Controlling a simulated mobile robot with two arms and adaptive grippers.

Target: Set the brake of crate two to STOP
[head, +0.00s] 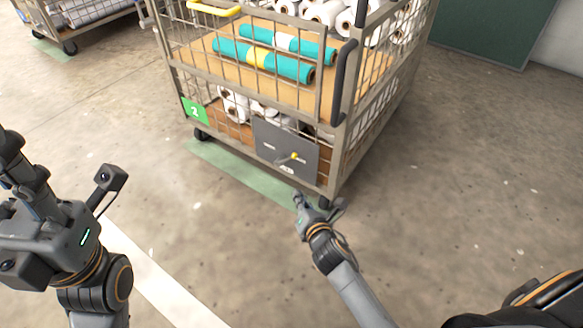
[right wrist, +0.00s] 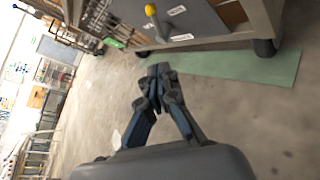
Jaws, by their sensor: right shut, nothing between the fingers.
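Crate two (head: 330,125) is a wire-sided trolley with a green "2" plate (head: 194,110) on its front. A grey brake plate (head: 265,139) sits low on its front, with a yellow-knobbed brake lever (head: 294,156). The knob also shows at the top of the right wrist view (right wrist: 150,10), beside pale labels (right wrist: 182,37) too small to read. My right gripper (head: 299,200) is shut and empty, below the brake plate and apart from the lever; its closed fingers show in the wrist view (right wrist: 157,78). My left gripper (head: 15,160) is at the left edge; its fingers are unclear.
Crate two holds teal rolls (head: 262,60) on a board and white rolls (head: 235,103) below. A green floor strip (head: 235,170) runs under its front. Another trolley (head: 75,22) stands at the upper left. The floor to the right is clear.

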